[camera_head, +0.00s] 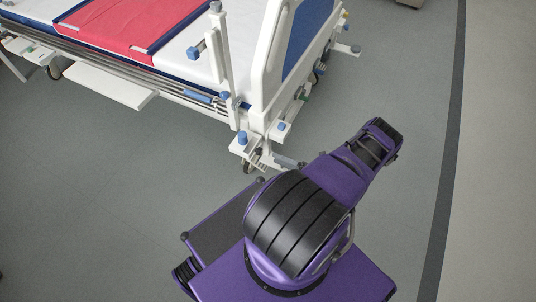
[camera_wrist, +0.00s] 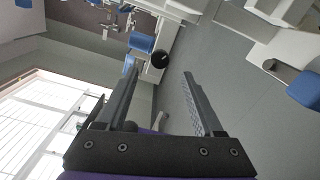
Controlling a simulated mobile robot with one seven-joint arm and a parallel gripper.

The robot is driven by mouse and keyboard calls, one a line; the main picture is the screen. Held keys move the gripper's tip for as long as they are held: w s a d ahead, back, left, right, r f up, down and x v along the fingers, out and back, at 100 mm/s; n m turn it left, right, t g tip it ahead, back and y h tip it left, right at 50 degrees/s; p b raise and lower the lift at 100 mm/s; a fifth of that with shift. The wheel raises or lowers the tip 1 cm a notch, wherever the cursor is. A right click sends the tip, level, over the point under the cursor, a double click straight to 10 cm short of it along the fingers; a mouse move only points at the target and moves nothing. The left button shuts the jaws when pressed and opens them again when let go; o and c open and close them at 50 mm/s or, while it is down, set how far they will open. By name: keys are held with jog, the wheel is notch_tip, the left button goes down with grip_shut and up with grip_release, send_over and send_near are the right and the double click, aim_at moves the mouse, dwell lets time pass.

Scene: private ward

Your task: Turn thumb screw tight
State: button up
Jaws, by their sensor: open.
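My gripper (camera_wrist: 160,74) is open in the wrist view, with its two dark fingers apart and nothing between them. A dark round knob-like piece (camera_wrist: 160,60) appears in line with the gap, beyond the fingertips; I cannot tell whether it is the thumb screw. None can be surely named the thumb screw. My gripper cannot be made out in the head view.
The hospital bed (camera_head: 113,97), with white rails and a red cover (camera_head: 125,25), fills the upper left of the head view. Its end board (camera_head: 300,40) stands near my arm. Grey floor (camera_head: 100,190) is open at left. A bright window (camera_wrist: 40,130) shows in the wrist view.

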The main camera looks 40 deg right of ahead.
jog(key=v, duration=1)
jog(key=shift+s, duration=0.3)
jog(key=shift+d, duration=0.15)
